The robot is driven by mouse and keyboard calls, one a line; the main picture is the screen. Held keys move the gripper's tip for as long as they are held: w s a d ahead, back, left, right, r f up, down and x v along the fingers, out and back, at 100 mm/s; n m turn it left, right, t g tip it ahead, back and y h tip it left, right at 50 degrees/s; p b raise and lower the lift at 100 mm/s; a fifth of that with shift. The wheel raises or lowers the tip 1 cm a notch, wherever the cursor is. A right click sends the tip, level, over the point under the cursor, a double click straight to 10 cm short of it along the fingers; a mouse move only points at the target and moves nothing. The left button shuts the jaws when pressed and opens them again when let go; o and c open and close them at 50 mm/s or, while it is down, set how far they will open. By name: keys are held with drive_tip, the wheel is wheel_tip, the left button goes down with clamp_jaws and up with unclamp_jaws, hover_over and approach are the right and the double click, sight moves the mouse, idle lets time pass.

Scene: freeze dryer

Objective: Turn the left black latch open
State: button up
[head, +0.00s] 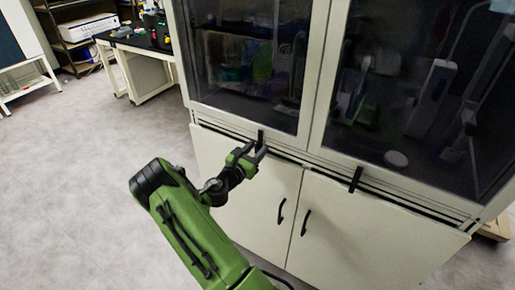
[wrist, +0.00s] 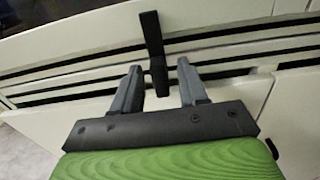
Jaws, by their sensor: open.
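The left black latch (head: 260,138) hangs at the lower edge of the cabinet's left glass door in the head view. In the wrist view the latch (wrist: 152,42) points down, roughly vertical, and its lower end lies between my fingers. My gripper (head: 258,153) is at the latch, its fingers open on either side of it. In the wrist view my gripper (wrist: 158,80) shows a gap between each finger and the latch. The right black latch (head: 356,179) stands nearly upright under the right glass door.
The cabinet has white lower doors (head: 340,240) with black handles (head: 306,222). Glass doors (head: 255,65) above show dark contents. A black-topped bench (head: 140,42) stands at the back left. The grey floor (head: 70,160) left of the cabinet is clear.

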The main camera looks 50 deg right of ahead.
drive_tip(key=shift+w+d, duration=0.1)
drive_tip(key=shift+d, duration=0.65)
drive_tip(key=shift+c, duration=0.4)
clamp_jaws()
